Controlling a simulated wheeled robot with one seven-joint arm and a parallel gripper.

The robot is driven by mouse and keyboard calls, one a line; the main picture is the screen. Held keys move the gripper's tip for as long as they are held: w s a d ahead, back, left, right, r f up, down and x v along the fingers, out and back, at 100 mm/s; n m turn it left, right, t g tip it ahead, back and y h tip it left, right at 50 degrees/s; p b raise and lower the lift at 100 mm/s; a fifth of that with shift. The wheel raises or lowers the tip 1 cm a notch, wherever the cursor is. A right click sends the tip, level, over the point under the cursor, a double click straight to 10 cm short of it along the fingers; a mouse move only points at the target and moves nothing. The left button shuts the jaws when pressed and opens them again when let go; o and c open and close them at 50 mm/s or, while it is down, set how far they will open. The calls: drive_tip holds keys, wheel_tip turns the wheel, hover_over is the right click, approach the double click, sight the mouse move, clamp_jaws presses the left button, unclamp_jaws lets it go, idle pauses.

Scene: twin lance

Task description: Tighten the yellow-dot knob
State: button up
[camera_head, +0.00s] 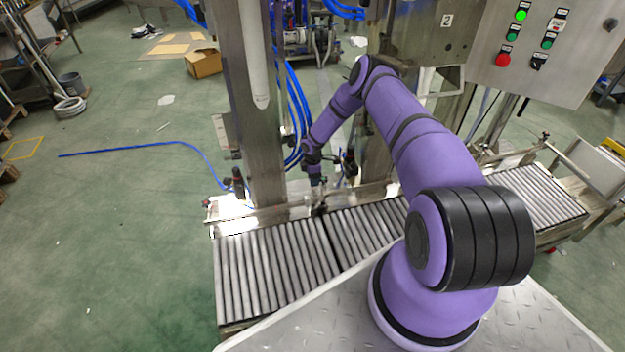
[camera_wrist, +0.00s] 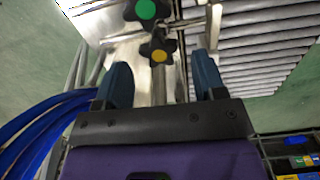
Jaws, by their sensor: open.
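The yellow-dot knob (camera_wrist: 158,50) is a black star-shaped knob with a yellow centre, in the wrist view just beyond my fingertips. My gripper (camera_wrist: 162,80) is open, with one blue finger on each side of the picture and the knob between and ahead of them. I cannot tell whether the fingers overlap it in depth. A green-dot knob (camera_wrist: 146,10) of the same shape sits just above it in the wrist view. In the head view my gripper (camera_head: 317,186) is small, low beside the steel column over the conveyor's back edge; the knobs cannot be made out there.
A roller conveyor (camera_head: 270,271) runs across in front of the steel column (camera_head: 252,100). Metal rods and a bracket stand close around the knobs. Blue hoses (camera_wrist: 45,125) run at the left of the wrist view. A control panel (camera_head: 545,45) is at the upper right.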

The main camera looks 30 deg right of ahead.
drive_tip(key=shift+f, duration=0.85)
drive_tip(key=c, duration=0.9)
drive_tip(key=shift+c, duration=0.2)
drive_tip(key=shift+m, duration=0.3)
drive_tip(key=m, duration=0.4)
drive_tip(key=shift+w, duration=0.1)
drive_tip(key=shift+d+m, duration=0.1)
drive_tip(key=shift+m, duration=1.3)
